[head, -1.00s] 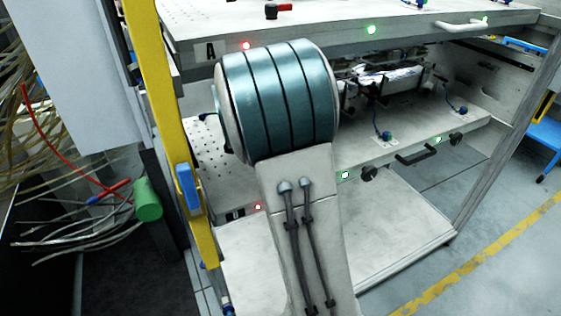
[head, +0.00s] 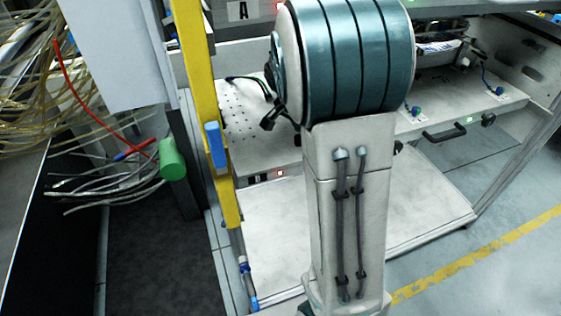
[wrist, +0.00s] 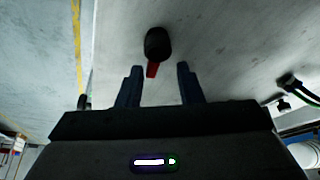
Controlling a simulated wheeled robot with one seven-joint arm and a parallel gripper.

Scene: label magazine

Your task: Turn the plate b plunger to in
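Plate b appears to be the middle pale shelf (head: 240,122) in the head view, with perforations at its left and a red light on its front edge. In the wrist view a black knob with a red piece (wrist: 157,45) stands on a pale surface; it looks like the plunger, but no plate letter shows there. My gripper (wrist: 160,69) is open, its two dark fingers apart. The red piece lies between and just beyond the fingertips; I cannot tell whether they touch. In the head view my arm hides the gripper and the plunger.
The upper plate with label A (head: 243,11) overhangs plate b. A yellow post (head: 203,110) stands at the left. A black handle (head: 445,132) and a round black knob (head: 488,119) are on the front edge at right. The lower shelf (head: 275,222) is bare.

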